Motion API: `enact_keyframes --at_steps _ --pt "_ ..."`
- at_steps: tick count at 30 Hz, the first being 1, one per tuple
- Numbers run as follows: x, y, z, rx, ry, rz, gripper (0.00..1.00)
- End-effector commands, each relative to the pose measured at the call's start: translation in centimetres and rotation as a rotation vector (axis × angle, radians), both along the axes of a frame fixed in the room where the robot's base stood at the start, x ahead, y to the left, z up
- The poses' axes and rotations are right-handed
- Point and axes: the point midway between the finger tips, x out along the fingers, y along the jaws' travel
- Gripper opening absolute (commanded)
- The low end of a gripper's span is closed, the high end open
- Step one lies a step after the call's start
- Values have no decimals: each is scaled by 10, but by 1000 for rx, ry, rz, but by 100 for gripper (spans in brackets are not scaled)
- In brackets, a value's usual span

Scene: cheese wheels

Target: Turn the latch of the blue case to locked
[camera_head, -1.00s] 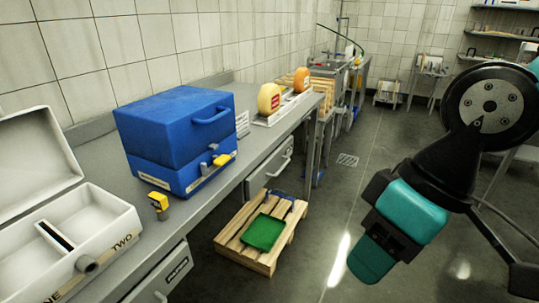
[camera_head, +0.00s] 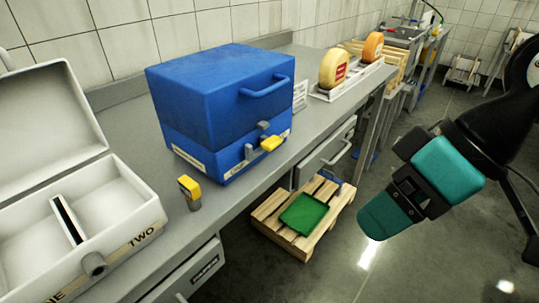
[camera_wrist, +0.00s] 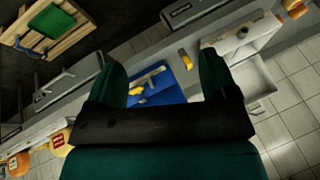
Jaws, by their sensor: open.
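The blue case (camera_head: 212,100) stands closed on the steel counter. Its latch, with a yellow handle (camera_head: 271,144), is on the front face below a grey catch. The yellow handle sticks out sideways to the right. The case (camera_wrist: 170,86) and the yellow latch handle (camera_wrist: 136,91) also show between my fingers in the wrist view, upside down and partly hidden. My gripper (camera_head: 372,222) is at the right of the head view, over the floor and apart from the case. It is open and empty, with its two fingers (camera_wrist: 166,84) spread in the wrist view.
A white open box (camera_head: 120,222) with compartments stands at the left. A small yellow-topped object (camera_head: 190,193) stands near the counter edge. Cheese wheels (camera_head: 333,67) sit on a rack farther back. A pallet with a green tray (camera_head: 303,214) lies on the floor below.

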Motion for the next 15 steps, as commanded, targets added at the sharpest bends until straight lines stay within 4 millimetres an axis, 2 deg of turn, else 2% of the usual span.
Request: enact_keyframes --at_steps 1,6,10,15 --pt "10 6 -37 64 -41 25 79" --pt "53 30 -88 334 -296 106 79" --pt "90 32 -109 508 -531 91 79" --pt "129 13 -120 638 -802 1 79"
